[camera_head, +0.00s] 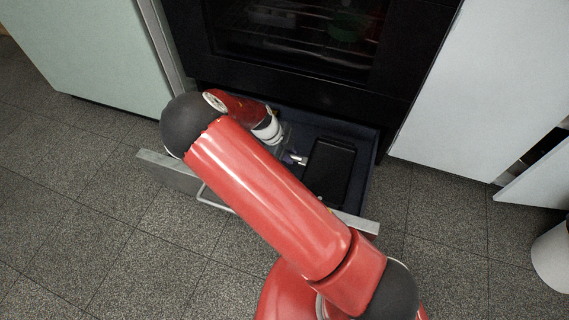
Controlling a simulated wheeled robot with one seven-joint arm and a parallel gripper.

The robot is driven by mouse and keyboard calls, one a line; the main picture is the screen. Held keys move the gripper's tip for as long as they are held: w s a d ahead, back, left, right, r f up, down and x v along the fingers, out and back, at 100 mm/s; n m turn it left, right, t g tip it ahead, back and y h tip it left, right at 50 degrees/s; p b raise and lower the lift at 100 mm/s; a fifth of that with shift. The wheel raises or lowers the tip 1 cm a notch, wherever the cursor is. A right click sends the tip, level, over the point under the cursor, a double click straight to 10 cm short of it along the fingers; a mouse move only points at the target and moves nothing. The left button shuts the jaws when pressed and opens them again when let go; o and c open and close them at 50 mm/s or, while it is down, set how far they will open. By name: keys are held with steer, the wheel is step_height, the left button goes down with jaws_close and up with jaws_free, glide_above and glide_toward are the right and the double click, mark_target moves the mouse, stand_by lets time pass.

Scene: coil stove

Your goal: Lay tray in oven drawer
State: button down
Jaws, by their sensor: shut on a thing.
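A black rectangular tray (328,170) is in the right part of the open oven drawer (370,150), below the oven. It appears low inside the drawer; whether it rests flat on the bottom I cannot tell. My gripper (300,160) reaches down into the drawer at the tray's left edge and is shut on it. My red arm crosses in front and hides the drawer's middle and part of the tray's near side. The drawer's front panel (167,165) shows at left, with its handle (213,201) below.
The dark oven (300,75) with its glass door stands directly behind the drawer. Pale cabinets flank it at left (85,50) and right (460,100). A partly open cabinet drawer (540,180) and a white round bin (553,255) stand at far right. The tiled floor (100,240) is clear at left.

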step_height(320, 180, down, 7)
steer(key=shift+b, duration=0.6)
steer(key=c, duration=1.3)
jaws_free()
steer(key=shift+o, duration=0.2)
steer(key=p+v, duration=0.2)
steer(key=v, duration=1)
steer(key=s+d+r+n+y, duration=0.2)
steer(key=r, duration=0.4)
steer(key=s+d+r+n+y, duration=0.1)
steer(key=d+r+n+y, duration=0.15)
steer(key=r, duration=0.35)
steer(key=s+d+r+n+t, duration=0.2)
steer(key=s+d+r+n, duration=0.3)
steer(key=s+r+n, duration=0.4)
steer(key=s+d+r+n+t, duration=0.3)
steer(key=s+d+r+n, duration=0.3)
steer(key=s+r+n, duration=0.3)
steer(key=s+r, duration=0.3)
steer(key=shift+s+d, duration=0.25)
steer(key=shift+d, duration=0.05)
